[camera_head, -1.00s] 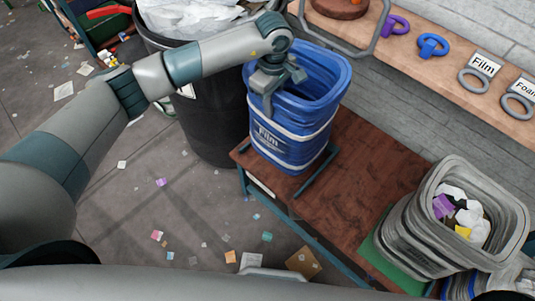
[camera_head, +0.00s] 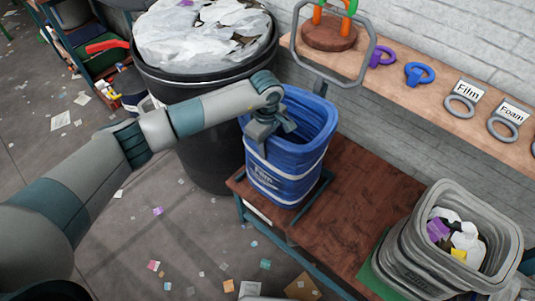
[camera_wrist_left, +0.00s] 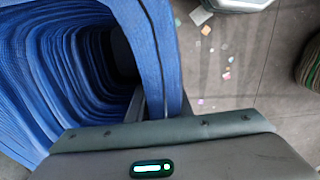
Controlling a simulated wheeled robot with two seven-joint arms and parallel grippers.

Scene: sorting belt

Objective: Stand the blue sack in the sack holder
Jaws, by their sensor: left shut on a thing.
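The blue sack (camera_head: 285,185), printed with the word Film, is upright with its mouth open at the near left end of the brown bench. The sack holder's grey hoop (camera_head: 372,48) rises behind and above it, and a dark teal bracket lies beside its base. The sack's mouth is below the hoop, and I cannot tell if its bottom touches the bench. My left gripper (camera_head: 264,136) is shut on the sack's near-left rim. The left wrist view shows the sack's folded blue wall (camera_wrist_left: 60,85) by the jaws. My right gripper is not in view.
A black bin (camera_head: 190,105) full of white film stands behind my left arm. A grey sack (camera_head: 420,255) holding mixed scraps stands at the bench's right end. A shelf (camera_head: 430,92) with coloured rings and labels runs along the wall. The middle of the bench (camera_head: 360,195) is clear.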

